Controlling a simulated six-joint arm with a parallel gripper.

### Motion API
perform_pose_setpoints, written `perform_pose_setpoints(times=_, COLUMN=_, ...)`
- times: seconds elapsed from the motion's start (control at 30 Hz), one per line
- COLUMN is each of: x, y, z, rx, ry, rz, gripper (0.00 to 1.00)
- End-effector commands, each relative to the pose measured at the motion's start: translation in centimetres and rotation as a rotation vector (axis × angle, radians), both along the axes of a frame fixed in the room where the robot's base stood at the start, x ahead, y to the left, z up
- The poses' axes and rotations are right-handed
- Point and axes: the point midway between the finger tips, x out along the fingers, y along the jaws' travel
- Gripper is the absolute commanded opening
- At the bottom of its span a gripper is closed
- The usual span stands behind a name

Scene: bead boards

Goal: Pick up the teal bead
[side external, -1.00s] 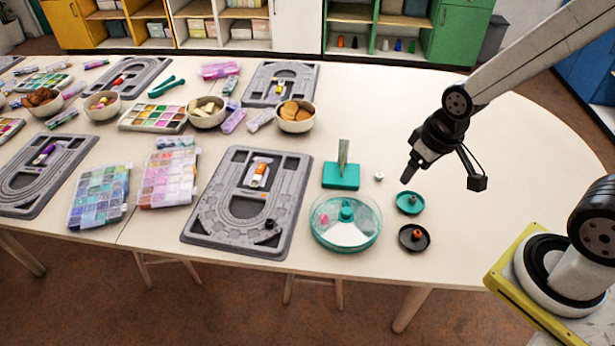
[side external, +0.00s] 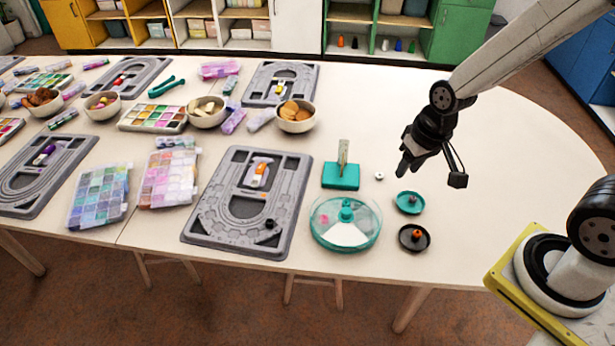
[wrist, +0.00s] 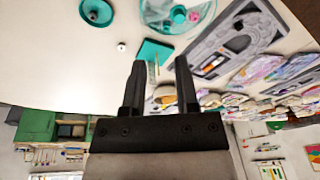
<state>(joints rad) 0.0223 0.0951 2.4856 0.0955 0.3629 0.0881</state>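A teal dish (side external: 420,209) lies on the table with a small bead-like piece (side external: 411,199) at its middle. The dish also shows at the top left of the wrist view (wrist: 106,20). My gripper (side external: 403,170) is above the table, beyond the dish and apart from it. In the wrist view my gripper (wrist: 160,63) has its two fingers apart, with nothing between them.
A dark dish with an orange bead (side external: 416,233) lies nearer the front edge. A white bead (side external: 379,175), a teal block with an upright piece (side external: 340,183) and a round clear-and-teal container (side external: 320,232) stand to the left. The table's right side is clear.

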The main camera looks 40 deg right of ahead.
Motion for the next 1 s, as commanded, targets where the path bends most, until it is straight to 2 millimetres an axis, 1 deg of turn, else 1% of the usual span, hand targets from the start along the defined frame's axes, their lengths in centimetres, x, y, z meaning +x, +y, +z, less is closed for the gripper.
perform_pose_setpoints(times=0.27, x=3.9, y=-0.5, z=-3.0, rx=0.141, ry=0.082, rz=-0.401, gripper=0.38)
perform_pose_setpoints(times=0.47, x=6.8, y=-0.9, z=-5.8, rx=0.244, ry=0.145, rz=-0.713, gripper=0.38)
perform_pose_setpoints(times=0.67, x=9.5, y=-1.5, z=-9.0, rx=0.343, ry=0.212, rz=-1.025, gripper=0.38)
perform_pose_setpoints(times=0.8, x=11.1, y=-2.1, z=-11.6, rx=0.411, ry=0.261, rz=-1.243, gripper=0.38)
perform_pose_setpoints(times=1.0, x=13.0, y=-2.9, z=-15.2, rx=0.496, ry=0.327, rz=-1.528, gripper=0.38)
